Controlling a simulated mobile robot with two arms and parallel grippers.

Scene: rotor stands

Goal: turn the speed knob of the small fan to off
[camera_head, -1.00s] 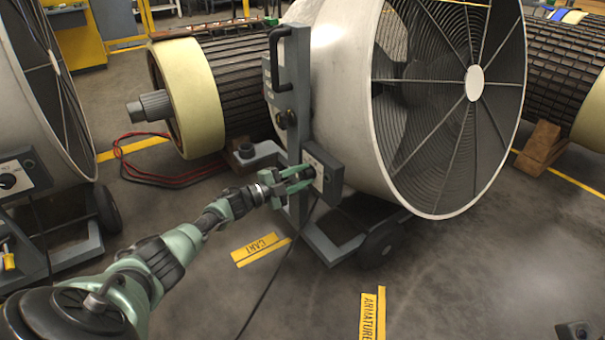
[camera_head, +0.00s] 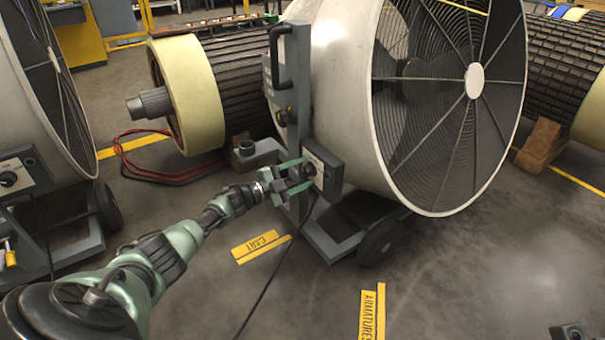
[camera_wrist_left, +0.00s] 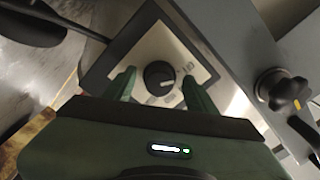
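The fan (camera_head: 340,85) in front of me has a wide grey drum and a wire grille. A dark control box (camera_head: 328,178) with a pale plate is on its upright post. My left gripper (camera_head: 303,174) is open at the box. In the left wrist view its two green fingers (camera_wrist_left: 160,90) stand on either side of the knob, with gaps visible.
Another black knob (camera_wrist_left: 281,88) sits on the grey post. A second fan (camera_head: 40,95) with its own control box (camera_head: 22,172) stands at the left. A wound armature (camera_head: 190,95) lies behind. A black cable runs along the floor. Open floor (camera_head: 470,270) lies at the right.

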